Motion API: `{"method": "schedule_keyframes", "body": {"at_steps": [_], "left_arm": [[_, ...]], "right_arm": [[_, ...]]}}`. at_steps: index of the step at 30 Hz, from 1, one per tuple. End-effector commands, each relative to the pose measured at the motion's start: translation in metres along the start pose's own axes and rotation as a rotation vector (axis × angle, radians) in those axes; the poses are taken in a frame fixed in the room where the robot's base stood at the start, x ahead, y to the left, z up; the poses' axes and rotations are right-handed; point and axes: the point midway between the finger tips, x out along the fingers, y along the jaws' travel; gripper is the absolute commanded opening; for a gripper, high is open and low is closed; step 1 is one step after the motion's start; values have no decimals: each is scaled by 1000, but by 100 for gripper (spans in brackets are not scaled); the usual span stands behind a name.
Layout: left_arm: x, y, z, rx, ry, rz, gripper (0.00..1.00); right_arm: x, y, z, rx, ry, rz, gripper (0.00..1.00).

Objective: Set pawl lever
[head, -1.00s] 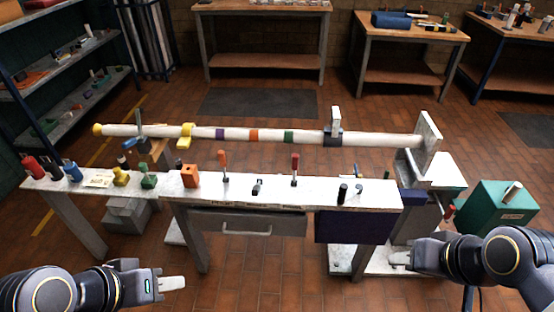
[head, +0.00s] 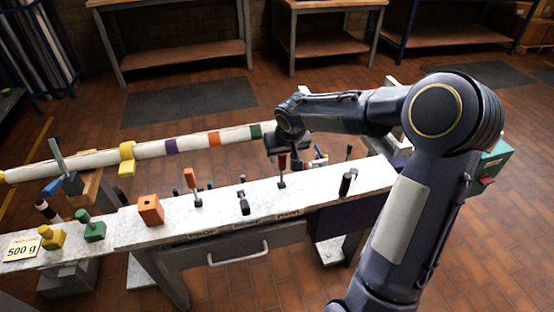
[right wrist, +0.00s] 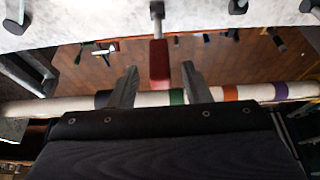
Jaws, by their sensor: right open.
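A red-handled upright lever (head: 281,163) stands on a short dark stem on the white bench top. A similar orange-handled lever (head: 190,178) stands further left. No label shows which is the pawl lever. My right gripper (head: 284,150) reaches down over the bench at the red handle. In the right wrist view its two fingers (right wrist: 159,69) are open, one on each side of the red handle (right wrist: 159,58). Neither finger visibly touches it. In the head view my arm partly hides the gripper. My left gripper is out of view.
The white mast (head: 90,160) with coloured bands runs behind the bench. An orange block (head: 151,210), green (head: 90,228) and yellow (head: 52,237) pieces and a black peg (head: 345,184) stand on the bench (head: 225,218). A drawer handle (head: 238,254) juts from its front.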

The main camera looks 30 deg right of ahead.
Motion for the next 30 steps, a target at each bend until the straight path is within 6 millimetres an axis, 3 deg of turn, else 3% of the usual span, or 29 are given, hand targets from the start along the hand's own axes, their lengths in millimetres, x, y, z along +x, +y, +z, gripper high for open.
{"method": "schedule_keyframes", "body": {"at_steps": [6,17,27,30], "left_arm": [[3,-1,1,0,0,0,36],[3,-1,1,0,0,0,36],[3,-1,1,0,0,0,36],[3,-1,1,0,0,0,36]], "right_arm": [[29,0,1,0,-1,-1,44],[35,0,0,-1,0,0,44],[34,0,0,-1,0,-1,0],[34,0,0,-1,0,-1,0]]}}
